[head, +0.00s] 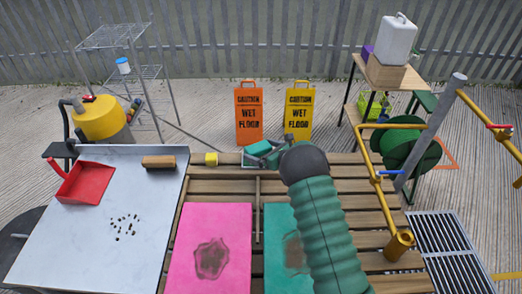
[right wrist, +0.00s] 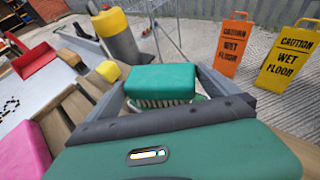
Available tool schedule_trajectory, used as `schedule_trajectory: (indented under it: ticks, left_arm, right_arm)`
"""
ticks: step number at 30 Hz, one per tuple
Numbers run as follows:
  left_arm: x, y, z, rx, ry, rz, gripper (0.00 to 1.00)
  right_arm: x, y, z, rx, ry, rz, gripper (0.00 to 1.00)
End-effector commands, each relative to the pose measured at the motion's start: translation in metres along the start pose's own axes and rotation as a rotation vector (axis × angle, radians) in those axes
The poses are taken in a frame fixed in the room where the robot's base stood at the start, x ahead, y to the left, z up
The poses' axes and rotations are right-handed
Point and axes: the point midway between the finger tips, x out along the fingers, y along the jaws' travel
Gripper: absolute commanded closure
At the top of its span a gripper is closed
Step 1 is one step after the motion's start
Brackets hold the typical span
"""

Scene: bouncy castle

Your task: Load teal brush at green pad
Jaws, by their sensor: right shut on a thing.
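The teal brush (right wrist: 160,78), with pale bristles facing down, sits between the fingers of my right gripper (right wrist: 163,88) in the right wrist view. The gripper is shut on it. In the head view the brush (head: 258,147) shows at the far edge of the slatted table, beside my right gripper (head: 266,154). A green edge (right wrist: 201,98) shows just below the bristles; it may be the green pad, but it is mostly hidden, and I cannot tell whether the bristles touch it. My left gripper is not in view.
A stained pink mat (head: 211,245) and a stained teal mat (head: 279,232), partly behind my arm, lie on the slatted table (head: 345,205). A yellow block (head: 211,159) is left of the brush. A wooden brush (head: 158,162) and red dustpan (head: 85,182) lie on the grey table (head: 120,260).

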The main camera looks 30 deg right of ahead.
Motion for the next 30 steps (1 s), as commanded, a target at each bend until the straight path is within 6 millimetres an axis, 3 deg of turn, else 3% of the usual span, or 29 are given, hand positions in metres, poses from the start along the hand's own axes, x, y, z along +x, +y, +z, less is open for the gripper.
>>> schedule_trajectory:
  ticks: [30]
  left_arm:
    - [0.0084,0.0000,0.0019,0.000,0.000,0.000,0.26]
  right_arm:
    - [0.0032,0.0000,-0.0071,0.000,-0.001,0.000,0.45]
